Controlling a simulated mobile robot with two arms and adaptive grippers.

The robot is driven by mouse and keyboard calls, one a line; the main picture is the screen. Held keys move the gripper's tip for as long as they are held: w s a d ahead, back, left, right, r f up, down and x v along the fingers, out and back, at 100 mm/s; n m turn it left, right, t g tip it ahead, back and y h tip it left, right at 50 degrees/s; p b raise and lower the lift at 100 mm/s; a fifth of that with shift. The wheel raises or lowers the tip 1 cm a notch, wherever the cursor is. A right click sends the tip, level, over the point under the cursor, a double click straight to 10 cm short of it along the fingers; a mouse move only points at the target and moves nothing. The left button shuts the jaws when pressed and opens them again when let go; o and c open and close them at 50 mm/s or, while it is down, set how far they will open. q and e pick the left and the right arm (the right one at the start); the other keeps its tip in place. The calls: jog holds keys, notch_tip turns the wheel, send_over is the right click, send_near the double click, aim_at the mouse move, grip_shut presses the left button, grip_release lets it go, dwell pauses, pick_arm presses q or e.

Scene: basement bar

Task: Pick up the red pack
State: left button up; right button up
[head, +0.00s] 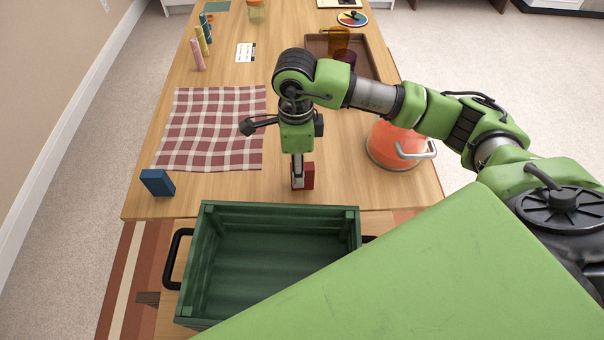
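The red pack (308,177) stands upright on the wooden table near its front edge, just behind the green crate. My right gripper (298,172) points straight down at the pack, and its fingers overlap it in the picture. The fingers cover part of the pack's left side. I cannot tell whether they are closed on it or only around it. The pack appears to rest on the table. My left gripper is not in view.
An empty green crate (282,211) with black handles is in front of the table. A blue box (157,183) stands at the table's front left, near a checked cloth (212,128). An orange pot (392,146) stands right of the pack; a brown tray (374,62) lies behind.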

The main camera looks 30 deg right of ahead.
notch_tip(320, 180, down, 5)
jog(key=shift+p, duration=0.5)
grip_shut()
jog(key=shift+r, duration=0.15)
